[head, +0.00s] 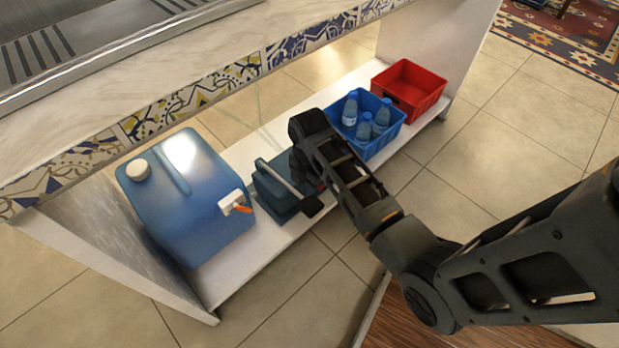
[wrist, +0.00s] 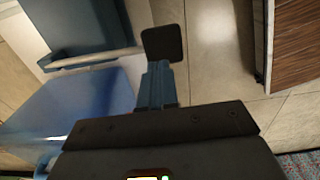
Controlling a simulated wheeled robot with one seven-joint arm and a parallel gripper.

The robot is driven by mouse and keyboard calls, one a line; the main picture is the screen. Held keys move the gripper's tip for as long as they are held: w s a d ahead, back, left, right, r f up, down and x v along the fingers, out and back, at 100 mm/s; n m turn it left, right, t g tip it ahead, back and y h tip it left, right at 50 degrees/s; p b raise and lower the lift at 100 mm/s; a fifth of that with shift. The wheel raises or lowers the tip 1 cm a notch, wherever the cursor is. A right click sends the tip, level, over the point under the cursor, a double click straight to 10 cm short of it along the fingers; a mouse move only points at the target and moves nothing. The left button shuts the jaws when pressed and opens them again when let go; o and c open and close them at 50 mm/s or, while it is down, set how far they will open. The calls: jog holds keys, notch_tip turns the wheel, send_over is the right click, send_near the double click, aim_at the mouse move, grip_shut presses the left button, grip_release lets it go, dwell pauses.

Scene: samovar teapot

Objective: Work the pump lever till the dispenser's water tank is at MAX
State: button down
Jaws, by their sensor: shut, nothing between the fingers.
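A dark teal pump (head: 275,190) stands on the low white shelf under the counter. Its pale metal lever (head: 284,178) slants down to the right and ends in a black pad (head: 312,206). In the wrist view the lever (wrist: 105,56) and its black pad (wrist: 163,44) lie just ahead of my gripper (wrist: 155,75). My gripper is shut and empty; its tips are close to the pad, and I cannot tell whether they touch. In the head view my arm hides most of the gripper. The dispenser's water tank and its MAX mark are not recognisable in these views.
A large blue water container (head: 185,200) with a white and orange tap stands left of the pump. A blue crate (head: 375,140) of bottles and a red crate (head: 410,90) stand to the right. The counter edge (head: 150,95) overhangs the shelf.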

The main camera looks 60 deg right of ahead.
aim_at(309, 203)
notch_tip(309, 203, down, 6)
jog(key=shift+r+b, duration=0.25)
jog(key=shift+b, duration=0.7)
